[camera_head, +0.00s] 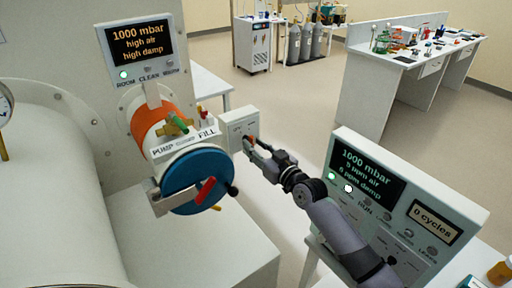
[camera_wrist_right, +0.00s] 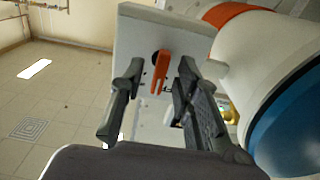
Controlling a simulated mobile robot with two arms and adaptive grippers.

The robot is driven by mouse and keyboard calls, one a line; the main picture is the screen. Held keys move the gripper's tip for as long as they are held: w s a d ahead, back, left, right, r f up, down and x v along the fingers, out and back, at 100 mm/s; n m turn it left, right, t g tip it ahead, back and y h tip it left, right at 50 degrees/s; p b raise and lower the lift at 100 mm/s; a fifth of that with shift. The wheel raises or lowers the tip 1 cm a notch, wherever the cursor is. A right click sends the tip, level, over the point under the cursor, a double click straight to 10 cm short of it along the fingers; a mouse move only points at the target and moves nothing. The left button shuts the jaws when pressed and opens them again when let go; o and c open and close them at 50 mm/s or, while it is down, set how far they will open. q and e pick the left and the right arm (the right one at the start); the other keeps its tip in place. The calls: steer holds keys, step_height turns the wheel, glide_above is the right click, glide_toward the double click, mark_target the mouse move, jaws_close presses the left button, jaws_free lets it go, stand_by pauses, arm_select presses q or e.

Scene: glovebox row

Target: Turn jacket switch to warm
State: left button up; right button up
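The jacket switch is a white box (camera_head: 238,126) beside the orange-banded cylinder, with a small orange lever. In the right wrist view the lever (camera_wrist_right: 160,72) hangs from a dark round pivot on the box's plate (camera_wrist_right: 135,45), its free end pointing down. My right gripper (camera_head: 256,148) is at the face of the box. In the right wrist view the right gripper (camera_wrist_right: 157,88) is open, one finger on each side of the lever, with gaps visible. The switch's position markings cannot be read. My left gripper is not in view.
A blue round door (camera_head: 188,178) with a red handle (camera_head: 206,190) is just left of the switch. A display panel (camera_head: 385,190) stands at the right near my right arm. Benches and gas cylinders are farther back, with open floor between.

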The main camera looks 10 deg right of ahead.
steer(key=shift+s, duration=0.1)
steer(key=v, duration=1.2)
steer(key=shift+f, duration=0.1)
